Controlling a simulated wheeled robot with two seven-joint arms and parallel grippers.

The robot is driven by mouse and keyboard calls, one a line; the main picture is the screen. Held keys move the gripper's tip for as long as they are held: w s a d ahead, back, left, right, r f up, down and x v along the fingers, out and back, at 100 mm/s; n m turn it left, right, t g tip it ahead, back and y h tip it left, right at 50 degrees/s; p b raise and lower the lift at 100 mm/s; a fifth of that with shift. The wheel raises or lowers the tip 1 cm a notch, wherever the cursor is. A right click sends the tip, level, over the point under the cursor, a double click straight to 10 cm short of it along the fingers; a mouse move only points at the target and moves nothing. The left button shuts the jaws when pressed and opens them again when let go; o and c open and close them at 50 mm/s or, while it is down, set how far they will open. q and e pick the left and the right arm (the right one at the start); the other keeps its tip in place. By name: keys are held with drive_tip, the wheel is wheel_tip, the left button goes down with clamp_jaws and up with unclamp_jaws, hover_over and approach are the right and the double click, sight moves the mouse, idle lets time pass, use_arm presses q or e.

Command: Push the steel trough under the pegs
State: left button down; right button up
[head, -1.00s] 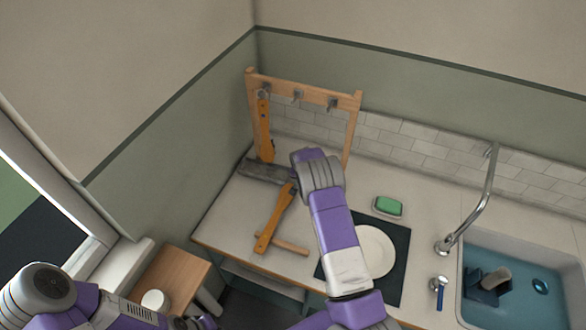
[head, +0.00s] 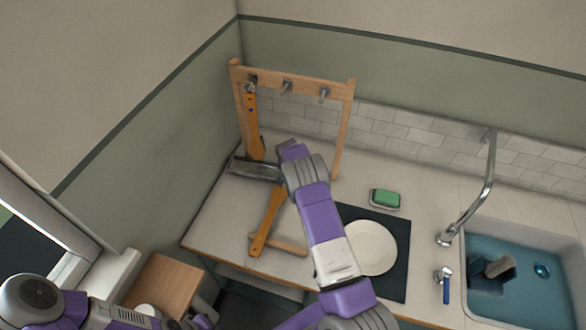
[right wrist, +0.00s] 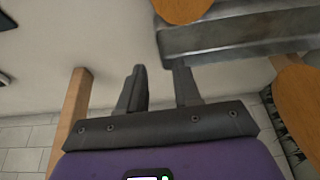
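The grey steel trough (head: 255,168) lies on the counter at the foot of a wooden peg rack (head: 345,120), near the rack's left side. The rack carries three metal pegs (head: 287,87) along its top bar. A wooden-handled tool (head: 251,125) hangs from the left peg, its lower end just above or behind the trough. My right gripper (right wrist: 161,80) is open and empty in the right wrist view, one fingertip close to the trough's edge (right wrist: 235,35); contact cannot be told. In the head view its fingers are hidden behind my right arm. My left gripper is not identifiable.
A second orange-handled tool (head: 267,222) lies in front of the trough, with a wooden piece (head: 290,246) beside it. A plate (head: 372,248) on a dark mat (head: 393,285), a green sponge (head: 385,198) and the sink (head: 520,290) lie to the right.

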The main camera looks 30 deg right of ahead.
drive_tip(key=shift+b+x, duration=0.3)
drive_tip(key=shift+x, duration=2.4)
drive_tip(key=shift+s, duration=0.1)
drive_tip(key=shift+c, duration=0.2)
clamp_jaws()
